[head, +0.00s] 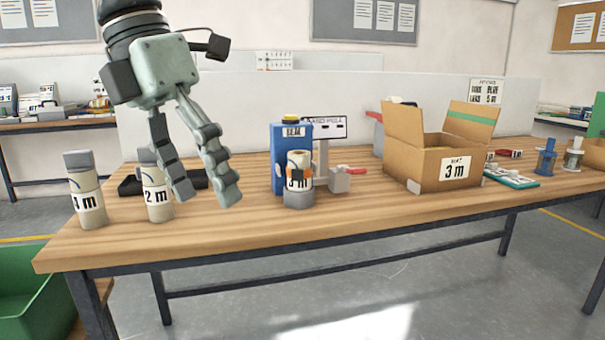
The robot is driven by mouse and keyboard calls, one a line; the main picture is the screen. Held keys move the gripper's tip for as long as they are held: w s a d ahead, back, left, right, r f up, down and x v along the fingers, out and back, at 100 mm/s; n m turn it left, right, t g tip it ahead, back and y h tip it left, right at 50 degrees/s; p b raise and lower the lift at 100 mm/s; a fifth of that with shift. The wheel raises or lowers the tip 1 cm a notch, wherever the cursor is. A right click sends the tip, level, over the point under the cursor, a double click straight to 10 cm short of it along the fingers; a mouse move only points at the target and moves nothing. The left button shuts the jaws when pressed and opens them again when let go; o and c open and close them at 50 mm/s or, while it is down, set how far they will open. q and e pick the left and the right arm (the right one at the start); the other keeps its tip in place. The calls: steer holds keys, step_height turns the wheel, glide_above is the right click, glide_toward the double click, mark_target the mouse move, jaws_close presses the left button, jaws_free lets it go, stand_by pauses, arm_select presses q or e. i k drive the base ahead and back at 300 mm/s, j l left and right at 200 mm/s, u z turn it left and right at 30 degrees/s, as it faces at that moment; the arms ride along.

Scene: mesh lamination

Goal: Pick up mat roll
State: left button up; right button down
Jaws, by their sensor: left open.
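Three pale mat rolls with printed labels stand on the wooden table. The "2 m" roll (156,197) and another roll (86,196), its number hard to read, are on the left, with grey tops. The "3 m" roll (298,183) stands upright near the middle with a grey base, in front of a blue container. My left gripper (206,195) hangs fingers down, open and empty, between the "2 m" and "3 m" rolls. Its near finger overlaps the edge of the "2 m" roll in the picture; I cannot tell whether they touch. My right gripper is out of view.
A blue container (278,140) and a sign stand (323,150) are behind the "3 m" roll. An open cardboard box (431,160) marked "3 m" is to the right. A black tray (130,186) lies behind the gripper. The table's front strip is clear.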

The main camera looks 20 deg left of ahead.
mark_target(299, 168)
steer(key=i, duration=1.55)
